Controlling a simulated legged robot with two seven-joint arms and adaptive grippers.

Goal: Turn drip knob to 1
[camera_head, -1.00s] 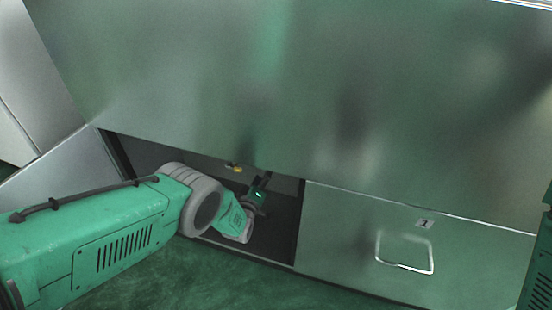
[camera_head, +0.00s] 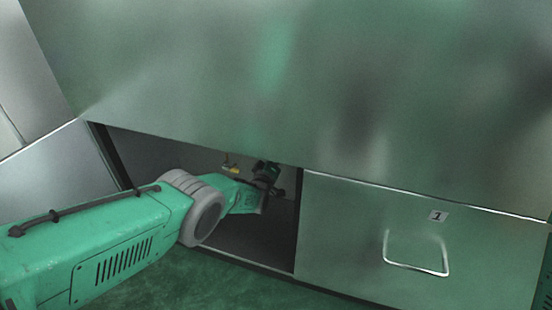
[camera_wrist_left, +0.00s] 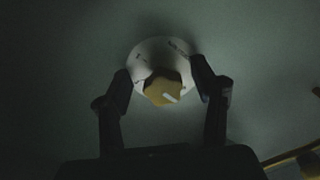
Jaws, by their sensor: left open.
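The drip knob (camera_wrist_left: 160,92) is yellow with a white pointer mark, and sits on a round white dial plate (camera_wrist_left: 150,52) in the left wrist view. The pointer slants toward the lower right; the dial's printing is too dark and small to read. My left gripper (camera_wrist_left: 160,76) is open, with one dark finger on each side of the knob. Whether either finger touches it I cannot tell. In the head view the left gripper (camera_head: 268,174) is inside the dark opening under the metal panel. The knob cannot be made out there. My right gripper is out of view.
A small yellow fitting (camera_head: 231,168) shows left of the gripper in the opening. A yellow pipe (camera_wrist_left: 290,156) runs at lower right in the wrist view. The metal panel (camera_head: 300,90) overhangs the opening; a closed door labelled 1 (camera_head: 340,225) bounds it on the right.

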